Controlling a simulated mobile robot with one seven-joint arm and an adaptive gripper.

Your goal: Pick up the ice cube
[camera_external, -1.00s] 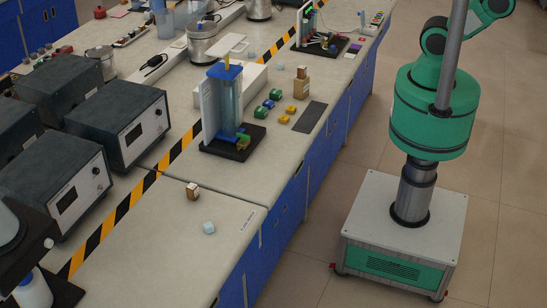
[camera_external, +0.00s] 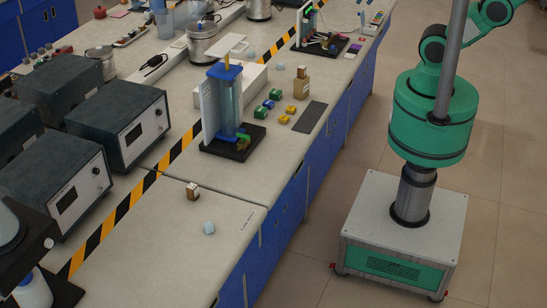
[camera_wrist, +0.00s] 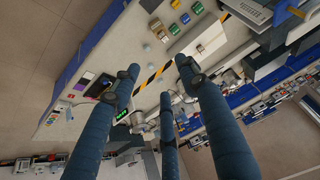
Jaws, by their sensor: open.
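The ice cube (camera_external: 209,228) is a small pale blue, translucent-looking block lying on the near part of the bench top, close to its right edge. I cannot pick it out in the wrist view. My gripper (camera_wrist: 160,80) shows in the wrist view as long dark blue fingers with dark tips, spread apart and holding nothing. It is high above the bench and far from the surface. My gripper is outside the external view, where only part of my green arm shows, off the bench at the right.
A small brown-and-white block (camera_external: 193,191) stands just behind the ice cube. A stand with a clear column (camera_external: 228,105) is farther back. Grey instrument boxes (camera_external: 128,120) and a striped tape line (camera_external: 131,199) lie to the left. The bench around the cube is clear.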

